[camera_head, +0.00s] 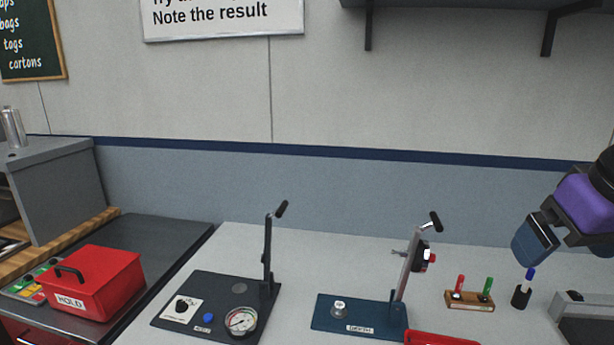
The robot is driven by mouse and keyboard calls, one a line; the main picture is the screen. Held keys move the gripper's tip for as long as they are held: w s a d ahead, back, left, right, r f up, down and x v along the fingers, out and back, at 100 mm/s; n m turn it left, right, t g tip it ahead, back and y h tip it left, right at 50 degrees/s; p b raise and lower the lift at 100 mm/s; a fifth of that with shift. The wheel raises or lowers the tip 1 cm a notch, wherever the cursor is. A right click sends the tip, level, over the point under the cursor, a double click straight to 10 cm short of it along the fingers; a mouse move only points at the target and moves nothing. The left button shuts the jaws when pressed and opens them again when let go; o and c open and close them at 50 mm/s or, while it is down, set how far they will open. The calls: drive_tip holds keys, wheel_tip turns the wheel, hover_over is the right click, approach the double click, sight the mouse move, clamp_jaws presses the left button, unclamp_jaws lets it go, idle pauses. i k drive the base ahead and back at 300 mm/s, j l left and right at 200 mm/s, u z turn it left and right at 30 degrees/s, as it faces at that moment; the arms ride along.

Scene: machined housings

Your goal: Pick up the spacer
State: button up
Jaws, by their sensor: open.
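I cannot pick out a spacer with certainty in the head view. A small round silver-and-white piece (339,308) sits on the blue base of the right-hand lever stand (374,318), but it is too small to name. My gripper (534,242) is at the right edge, pointing down and left above the table. It is open, seen from the side, with nothing visible in it. It is well apart from the things on the table.
A black lever stand (215,302) with a gauge stands left of the blue one. A wooden marker block (470,300) and a dark cup with a blue marker (521,297) are below my gripper. A red HOLD box (95,280) is at left. Grey table (330,262) behind the stands is clear.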

sight(339, 309)
drive_tip(key=i+j+z, duration=0.1)
drive_tip(key=j, duration=0.6)
drive_tip(key=i+j+z, duration=0.15)
drive_tip(key=j, duration=0.55)
drive_tip(key=j+z, duration=0.1)
drive_tip(key=j, duration=0.6)
